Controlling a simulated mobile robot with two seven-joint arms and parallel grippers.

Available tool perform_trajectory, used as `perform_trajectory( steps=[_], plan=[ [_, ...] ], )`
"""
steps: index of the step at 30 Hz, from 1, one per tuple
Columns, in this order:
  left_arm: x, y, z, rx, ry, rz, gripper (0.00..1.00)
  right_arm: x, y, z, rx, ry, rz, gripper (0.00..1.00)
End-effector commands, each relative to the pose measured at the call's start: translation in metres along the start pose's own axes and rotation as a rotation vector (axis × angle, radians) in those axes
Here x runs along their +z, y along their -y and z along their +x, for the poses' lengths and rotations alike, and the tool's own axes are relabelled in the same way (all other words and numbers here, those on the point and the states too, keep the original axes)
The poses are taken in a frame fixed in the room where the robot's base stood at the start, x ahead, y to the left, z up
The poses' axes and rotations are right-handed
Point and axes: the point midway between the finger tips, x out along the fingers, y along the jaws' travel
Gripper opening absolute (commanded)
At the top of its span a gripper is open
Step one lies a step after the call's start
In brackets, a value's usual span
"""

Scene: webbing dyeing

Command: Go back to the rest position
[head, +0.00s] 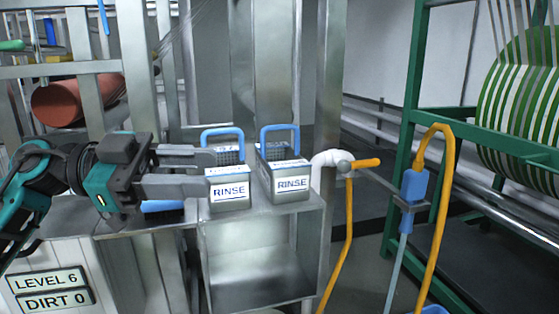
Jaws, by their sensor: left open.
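My left gripper (212,172) reaches in from the left with its two grey fingers apart, pointing right. Its fingertips are at the left rinse box (229,194), a grey box with a blue handle and a RINSE label. I cannot tell whether the fingers touch that box. A second rinse box (290,184), also with a blue handle, stands upright to its right. Both boxes stand on a metal shelf. My right gripper is not in view.
The metal shelf (262,270) has an open compartment below the boxes. A blue object (162,206) lies under my gripper. A white pipe with a yellow-handled valve (345,166) and yellow hose stands to the right. A green frame (416,110) holds a green-striped roll (520,100).

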Motion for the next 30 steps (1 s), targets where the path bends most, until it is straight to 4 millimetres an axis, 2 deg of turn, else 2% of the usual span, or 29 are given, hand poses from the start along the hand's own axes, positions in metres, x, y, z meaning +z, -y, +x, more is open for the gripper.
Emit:
perform_trajectory(
  steps=[3,8,11,13,16,20,21,23,24,27,30],
  plan=[
    [0.021,-0.001,0.011,-0.135,-0.212,0.006,0.41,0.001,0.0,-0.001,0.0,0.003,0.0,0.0],
    [0.061,0.004,0.006,-0.431,-0.371,-0.012,0.41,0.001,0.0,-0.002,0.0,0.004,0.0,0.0],
    [0.101,0.003,-0.005,-0.649,-0.38,-0.055,0.41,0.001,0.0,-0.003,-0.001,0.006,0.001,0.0],
    [0.134,-0.003,-0.014,-0.8,-0.343,-0.099,0.41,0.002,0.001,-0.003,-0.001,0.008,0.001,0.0],
    [0.189,-0.023,-0.028,-0.999,-0.229,-0.181,0.41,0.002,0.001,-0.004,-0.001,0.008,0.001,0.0],
    [0.266,-0.072,-0.044,-1.193,0.012,-0.318,0.41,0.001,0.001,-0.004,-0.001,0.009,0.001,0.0],
    [0.289,-0.093,-0.048,-1.231,0.1,-0.366,0.41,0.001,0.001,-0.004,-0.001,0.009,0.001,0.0],
    [0.319,-0.126,-0.053,-1.266,0.233,-0.437,0.41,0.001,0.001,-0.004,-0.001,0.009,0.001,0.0],
    [0.336,-0.15,-0.055,-1.277,0.318,-0.483,0.41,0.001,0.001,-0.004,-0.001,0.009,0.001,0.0],
    [0.368,-0.204,-0.057,-1.268,0.5,-0.584,0.41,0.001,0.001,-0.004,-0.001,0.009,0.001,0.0],
    [0.386,-0.248,-0.057,-1.234,0.633,-0.659,0.41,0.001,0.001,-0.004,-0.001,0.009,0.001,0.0]
  ],
)
